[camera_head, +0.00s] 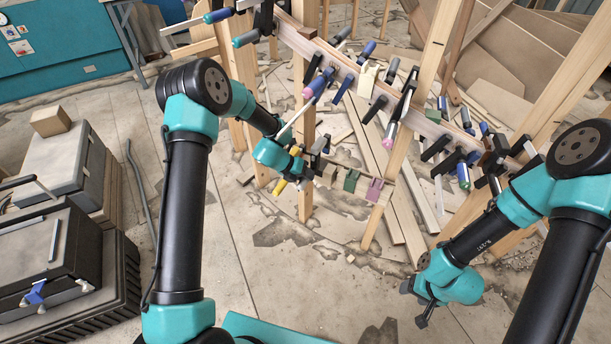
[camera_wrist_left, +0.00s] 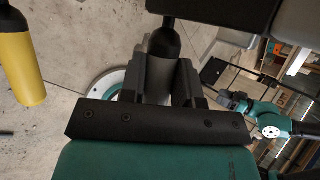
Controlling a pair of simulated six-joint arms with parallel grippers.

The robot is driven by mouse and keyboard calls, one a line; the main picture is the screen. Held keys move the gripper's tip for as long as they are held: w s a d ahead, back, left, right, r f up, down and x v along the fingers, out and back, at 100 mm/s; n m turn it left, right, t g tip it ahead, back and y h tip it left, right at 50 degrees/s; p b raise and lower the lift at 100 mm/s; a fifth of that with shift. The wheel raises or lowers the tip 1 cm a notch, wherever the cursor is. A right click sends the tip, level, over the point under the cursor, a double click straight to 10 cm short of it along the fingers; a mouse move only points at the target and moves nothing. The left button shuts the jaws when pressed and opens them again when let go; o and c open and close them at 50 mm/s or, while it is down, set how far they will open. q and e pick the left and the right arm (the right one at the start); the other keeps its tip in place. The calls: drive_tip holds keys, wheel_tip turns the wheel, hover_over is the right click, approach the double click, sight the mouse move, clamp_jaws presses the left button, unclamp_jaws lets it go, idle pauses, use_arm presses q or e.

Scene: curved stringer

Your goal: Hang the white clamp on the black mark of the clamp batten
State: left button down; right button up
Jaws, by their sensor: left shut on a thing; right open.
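My left gripper (camera_head: 312,165) is at the lower part of the clamp rack, left of centre. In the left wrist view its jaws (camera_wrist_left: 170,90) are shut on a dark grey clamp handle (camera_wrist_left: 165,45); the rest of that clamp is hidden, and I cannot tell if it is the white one. A cream-white clamp-like piece (camera_head: 368,78) sits on the long wooden clamp batten (camera_head: 335,55) among several other clamps. I cannot make out the black mark on the batten. My right gripper (camera_head: 415,303) is open and empty, low at the right, away from the rack.
Grey, green (camera_head: 351,180) and pink (camera_head: 375,189) pieces sit on a lower batten close to my left gripper. A yellow handle (camera_wrist_left: 22,70) hangs beside it. Wooden posts (camera_head: 408,130) stand among the clamps. Toolboxes (camera_head: 55,250) stand at left.

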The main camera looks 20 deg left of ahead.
use_arm(q)
drive_tip(key=shift+f, duration=2.9)
drive_tip(key=shift+f, duration=1.3)
drive_tip(key=c, duration=0.8)
unclamp_jaws()
drive_tip(key=shift+s+f, duration=0.1)
drive_tip(key=shift+s, duration=0.05)
